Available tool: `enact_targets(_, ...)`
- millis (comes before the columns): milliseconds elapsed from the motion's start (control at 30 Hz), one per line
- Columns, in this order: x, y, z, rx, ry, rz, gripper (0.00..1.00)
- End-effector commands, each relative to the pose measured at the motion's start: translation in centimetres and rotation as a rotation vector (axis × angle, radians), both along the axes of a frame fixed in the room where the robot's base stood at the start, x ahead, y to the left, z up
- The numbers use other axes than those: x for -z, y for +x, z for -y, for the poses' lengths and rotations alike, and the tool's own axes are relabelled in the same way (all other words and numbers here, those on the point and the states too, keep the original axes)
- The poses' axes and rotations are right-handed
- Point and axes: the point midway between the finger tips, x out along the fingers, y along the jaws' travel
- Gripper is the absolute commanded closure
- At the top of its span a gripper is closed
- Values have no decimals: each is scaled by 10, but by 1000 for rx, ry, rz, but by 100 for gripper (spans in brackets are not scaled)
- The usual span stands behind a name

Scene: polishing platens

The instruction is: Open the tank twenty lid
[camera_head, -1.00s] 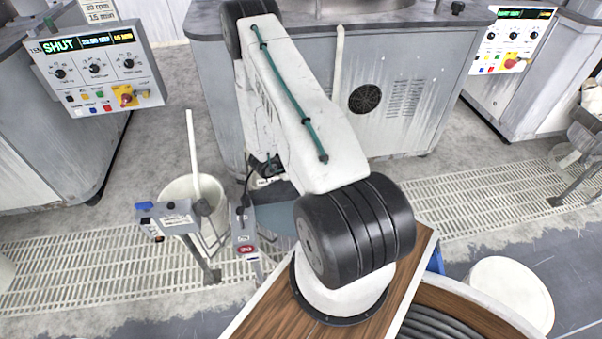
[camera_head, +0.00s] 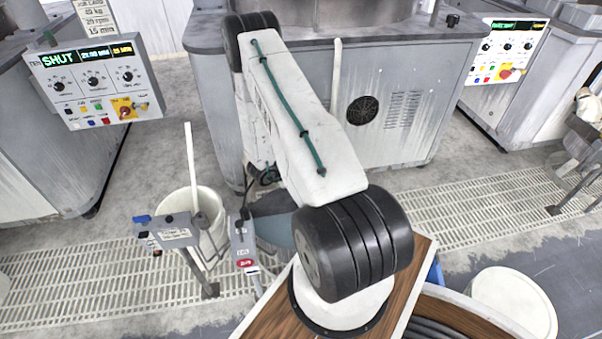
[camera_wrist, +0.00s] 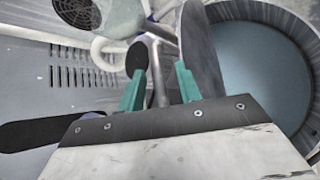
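In the head view a small post with a red oval tag (camera_head: 246,263), whose number is too small to read surely, stands beside a blue-grey round tank (camera_head: 272,222), partly hidden by my arm. The wrist view shows a round vessel (camera_wrist: 255,85) at right, with a dark rim and blue-grey inside; I cannot tell whether that surface is a lid. My gripper (camera_wrist: 168,60) has teal finger bases and dark pads standing apart. A grey tube (camera_wrist: 156,72) shows between the fingers; I see no clear contact. The gripper is hidden in the head view.
A white bucket (camera_head: 190,215) with a stick and a signpost (camera_head: 170,232) stand left of the tank. A grey machine (camera_head: 400,125) stands behind. A control panel (camera_head: 92,77) reads SHUT. A white round lid or bucket (camera_head: 512,300) is at lower right. Floor grating (camera_head: 480,205) lies between.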

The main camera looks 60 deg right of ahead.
Motion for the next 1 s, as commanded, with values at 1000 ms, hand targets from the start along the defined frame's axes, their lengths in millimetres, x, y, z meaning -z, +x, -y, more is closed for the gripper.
enact_targets(1000, -46, 16, -62, -1, 0, -1, 66)
